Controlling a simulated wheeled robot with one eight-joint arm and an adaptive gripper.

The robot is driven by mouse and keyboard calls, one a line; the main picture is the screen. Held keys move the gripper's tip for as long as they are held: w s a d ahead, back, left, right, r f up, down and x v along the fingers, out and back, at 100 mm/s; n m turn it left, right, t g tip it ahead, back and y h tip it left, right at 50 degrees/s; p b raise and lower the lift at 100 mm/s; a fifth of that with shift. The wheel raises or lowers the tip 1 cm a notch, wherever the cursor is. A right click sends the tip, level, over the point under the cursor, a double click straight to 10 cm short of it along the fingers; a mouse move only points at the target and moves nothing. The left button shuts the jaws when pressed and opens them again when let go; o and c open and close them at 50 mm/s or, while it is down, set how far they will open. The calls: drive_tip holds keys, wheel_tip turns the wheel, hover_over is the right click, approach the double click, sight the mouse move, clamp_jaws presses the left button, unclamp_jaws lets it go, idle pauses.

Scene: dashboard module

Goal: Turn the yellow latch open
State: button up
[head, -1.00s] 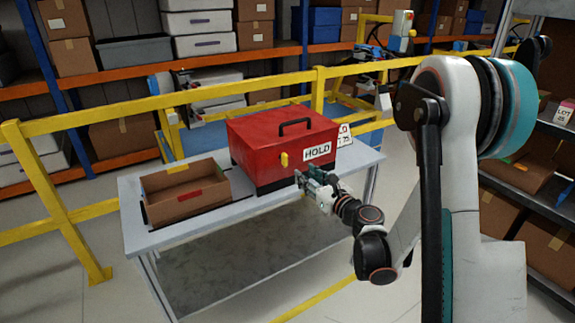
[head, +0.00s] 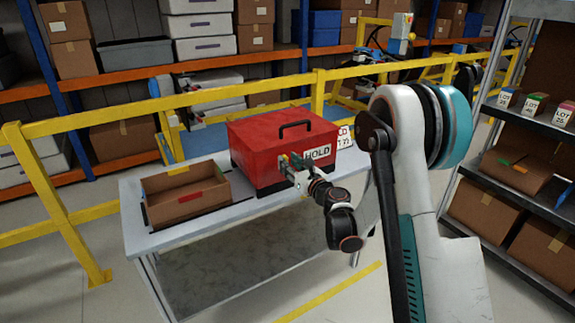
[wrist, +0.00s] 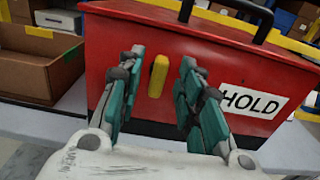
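A red box (head: 256,140) with a black handle on its lid stands on the grey table. The yellow latch (wrist: 158,76) is on its front face and stands upright in the wrist view. A white HOLD label (wrist: 252,100) is to the right of the latch. My gripper (wrist: 160,70) is open, with one teal finger on each side of the latch and gaps between them in the picture. Whether the fingertips reach level with the latch in depth, I cannot tell. In the head view my gripper (head: 287,162) is at the box front and largely hides the latch.
An open cardboard box (head: 185,203) stands left of the red box on the grey table (head: 190,232). A yellow railing (head: 250,81) runs behind the table. Grey shelves (head: 505,185) with cartons stand at the right. The floor before the table is clear.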

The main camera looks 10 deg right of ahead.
drive_tip(key=shift+x, duration=0.9)
clamp_jaws()
